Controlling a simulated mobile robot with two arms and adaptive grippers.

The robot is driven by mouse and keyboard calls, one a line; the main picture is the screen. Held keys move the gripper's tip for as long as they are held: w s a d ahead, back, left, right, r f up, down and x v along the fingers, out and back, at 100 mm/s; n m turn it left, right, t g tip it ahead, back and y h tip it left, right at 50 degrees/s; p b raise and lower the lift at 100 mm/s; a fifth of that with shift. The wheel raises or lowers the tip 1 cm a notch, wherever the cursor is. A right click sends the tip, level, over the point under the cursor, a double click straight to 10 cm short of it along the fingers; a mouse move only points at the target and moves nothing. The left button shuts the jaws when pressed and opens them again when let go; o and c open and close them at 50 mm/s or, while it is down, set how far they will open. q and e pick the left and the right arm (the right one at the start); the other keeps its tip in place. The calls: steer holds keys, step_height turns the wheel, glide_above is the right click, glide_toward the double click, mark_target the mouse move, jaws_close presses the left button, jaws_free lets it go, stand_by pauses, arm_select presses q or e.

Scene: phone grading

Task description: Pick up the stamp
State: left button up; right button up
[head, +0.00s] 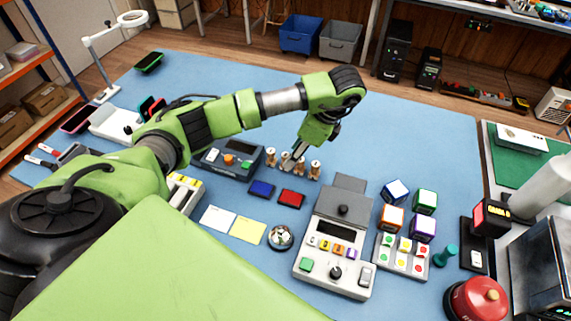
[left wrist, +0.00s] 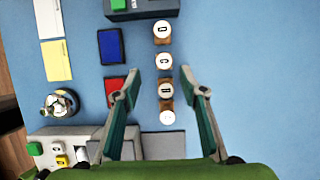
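Several wooden stamps with round, pale tops stand upright in a row (head: 315,171) behind the grey device with the black screen. In the left wrist view, some tops carry dark letters: one stamp looks like D (left wrist: 162,30), one like C (left wrist: 164,61), and a third stamp (left wrist: 165,91) is hard to read. A fourth stamp (left wrist: 167,117) is nearest the palm. My left gripper (head: 293,160) points down over the row, and in the wrist view its spread fingers (left wrist: 158,72) flank the row with nothing held. The gripper partly hides the stamps in the head view. My right gripper is not in view.
A blue ink pad (head: 261,189) and a red ink pad (head: 291,198) lie in front of the stamps. White and yellow cards (head: 248,231) lie further left. A grey device (head: 320,262) stands in front. Blue mat right of and behind the row is clear.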

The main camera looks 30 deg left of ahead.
arm_select(q)
steer(key=shift+w+p+x, duration=0.2)
steer(key=shift+x, duration=1.25)
steer(key=shift+w+p+x, duration=0.2)
steer(key=shift+x, duration=1.25)
steer(key=shift+a, duration=0.1)
steer(key=c, duration=1)
